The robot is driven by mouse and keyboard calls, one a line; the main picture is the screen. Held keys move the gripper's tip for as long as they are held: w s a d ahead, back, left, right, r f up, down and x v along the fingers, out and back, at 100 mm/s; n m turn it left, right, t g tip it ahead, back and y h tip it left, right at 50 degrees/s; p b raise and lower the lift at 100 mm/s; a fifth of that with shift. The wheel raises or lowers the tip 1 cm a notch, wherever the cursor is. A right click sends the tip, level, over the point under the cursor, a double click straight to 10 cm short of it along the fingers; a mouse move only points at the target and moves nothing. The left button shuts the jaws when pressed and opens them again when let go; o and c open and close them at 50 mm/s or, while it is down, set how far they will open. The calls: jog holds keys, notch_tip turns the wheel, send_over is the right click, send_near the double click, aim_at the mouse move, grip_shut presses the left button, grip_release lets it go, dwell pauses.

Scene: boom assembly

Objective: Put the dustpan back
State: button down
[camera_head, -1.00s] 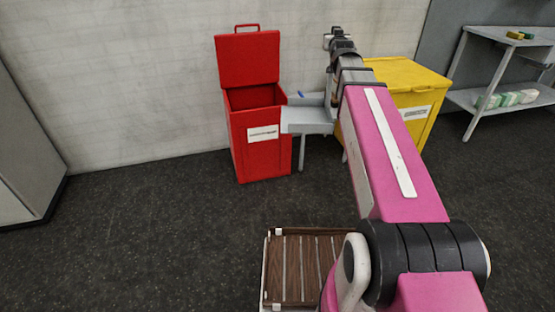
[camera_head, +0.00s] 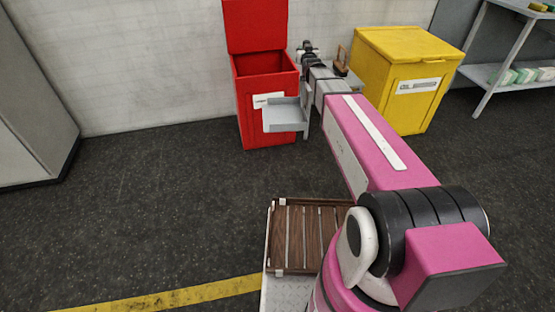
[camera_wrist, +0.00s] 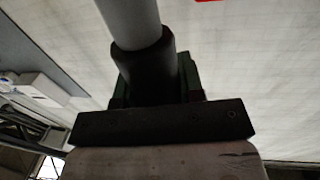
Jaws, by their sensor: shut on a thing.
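The dustpan (camera_head: 284,117) is a grey pan, held in the air in front of the red bin in the head view. Its open tray faces left and up. My gripper (camera_head: 308,52) is at the far end of my arm, above the dustpan. In the wrist view my gripper (camera_wrist: 155,88) is shut around a dark sleeve on a light grey round pole (camera_wrist: 130,18), which appears to be the dustpan's handle. The fingertips are mostly hidden in the wrist view, and the pan itself does not show there.
The red bin (camera_head: 262,132) stands open by the wall, close behind the dustpan. A yellow bin (camera_head: 408,75) is shut, to its right. A shelf (camera_head: 498,62) is at far right. Floor at left is clear.

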jog(key=y, duration=0.1)
send_over(274, 115)
jog(key=w+d, duration=0.3)
jog(key=d, duration=0.3)
notch_tip(274, 115, down, 17)
jog(key=shift+n+y, duration=0.7)
jog(key=shift+n, duration=0.1)
jog(key=s+a+f, duration=0.1)
jog(key=a+f, duration=0.1)
jog(key=f, duration=0.3)
jog(key=s+a+f, duration=0.1)
jog(key=a+f, duration=0.1)
jog(key=f, duration=0.3)
jog(key=s+a+f, duration=0.1)
jog(key=a+f, duration=0.1)
jog(key=f, duration=0.3)
jog(key=shift+s+a+f, duration=0.1)
jog(key=shift+a, duration=0.25)
jog(key=shift+f, duration=0.3)
jog(key=shift+s+d+f, duration=0.1)
jog(key=shift+d+f, duration=0.1)
jog(key=shift+d, duration=0.05)
jog(key=d+f, duration=1)
jog(key=d, duration=0.1)
jog(key=shift+f, duration=0.45)
jog(key=c, duration=0.7)
grip_release()
jog(key=shift+f, duration=0.1)
jog(key=shift+c, duration=0.2)
